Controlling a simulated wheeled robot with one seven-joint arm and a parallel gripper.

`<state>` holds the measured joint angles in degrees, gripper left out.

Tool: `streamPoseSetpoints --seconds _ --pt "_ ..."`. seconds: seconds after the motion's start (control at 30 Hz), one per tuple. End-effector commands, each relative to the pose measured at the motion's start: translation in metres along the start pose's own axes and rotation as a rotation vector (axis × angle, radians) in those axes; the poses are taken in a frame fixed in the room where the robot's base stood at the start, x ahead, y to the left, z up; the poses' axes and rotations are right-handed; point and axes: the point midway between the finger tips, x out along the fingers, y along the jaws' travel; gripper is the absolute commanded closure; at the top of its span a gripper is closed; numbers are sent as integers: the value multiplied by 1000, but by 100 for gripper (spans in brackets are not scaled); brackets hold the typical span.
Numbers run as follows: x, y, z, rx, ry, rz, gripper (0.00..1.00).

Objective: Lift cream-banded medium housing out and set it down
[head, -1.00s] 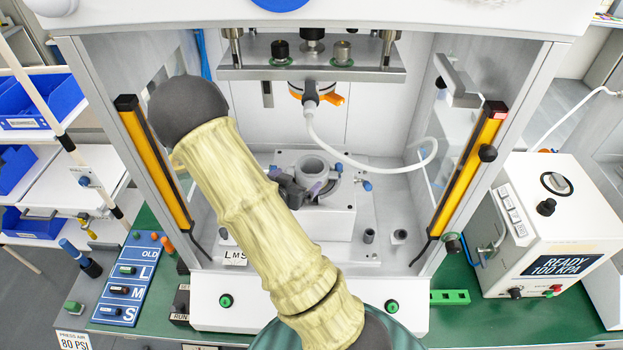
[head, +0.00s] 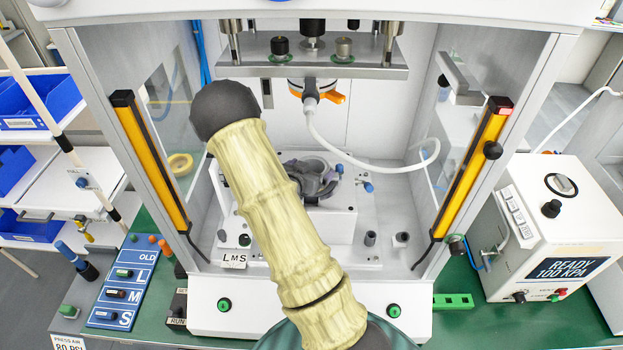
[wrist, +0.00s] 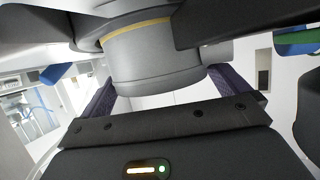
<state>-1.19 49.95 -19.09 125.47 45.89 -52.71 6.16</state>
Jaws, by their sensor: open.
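The medium housing (wrist: 152,60) is a grey cylinder with a thin cream band near its upper part, filling the middle of the wrist view. In the head view the grey housing (head: 312,168) sits in the press fixture, partly hidden behind my gripper. My gripper (head: 318,180) is open at the fixture. In the wrist view its two dark fingers stand on either side of the housing, around it. I cannot tell whether either finger touches it. My arm hides the left part of the fixture.
The press head (head: 312,72) with a white hose hangs above the fixture. Yellow light curtains (head: 150,160) and (head: 472,170) flank the opening. A blue OLD/L/M/S board (head: 122,290) lies left on the green bench. A white READY 100 KPA unit (head: 545,235) stands right.

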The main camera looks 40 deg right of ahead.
Motion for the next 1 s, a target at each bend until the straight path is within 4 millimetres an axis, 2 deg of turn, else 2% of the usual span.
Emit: streamPoseSetpoints --seconds 0.2,0.4,0.43,1.0 --pt "0 -1 0 -1 0 -2 2" --pt "-1 -1 0 -1 0 -2 41" --pt "-1 -1 -1 0 2 -3 45" --pt "-7 -1 -15 1 2 -3 45"
